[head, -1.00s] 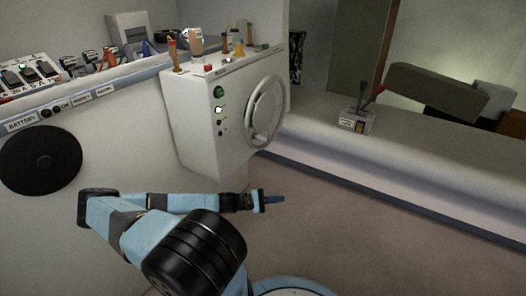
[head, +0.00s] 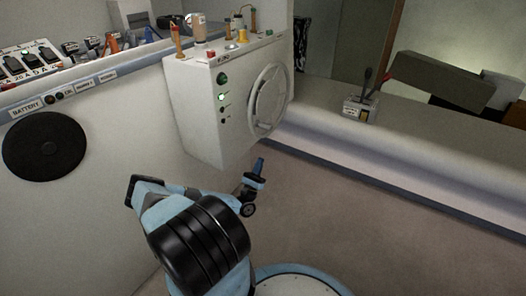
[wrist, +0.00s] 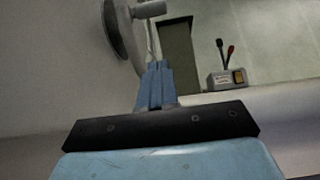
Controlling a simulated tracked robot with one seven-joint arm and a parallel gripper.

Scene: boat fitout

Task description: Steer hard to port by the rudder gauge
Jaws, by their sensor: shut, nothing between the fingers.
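The steering wheel (head: 268,101) is a pale grey ring on the right face of the white helm console (head: 195,125). In the wrist view the wheel (wrist: 122,28) shows edge-on at the upper left, with a knob (wrist: 150,9) sticking out to the right. My gripper (head: 260,163) is below the wheel in the head view, apart from it. Its blue fingers (wrist: 155,85) are closed together and empty, pointing up toward the wheel area. I cannot make out a rudder gauge in either view.
A throttle box (head: 360,108) with levers stands on the ledge to the right. A switch panel (head: 32,62) and a round black disc (head: 44,146) are at left. The floor is clear.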

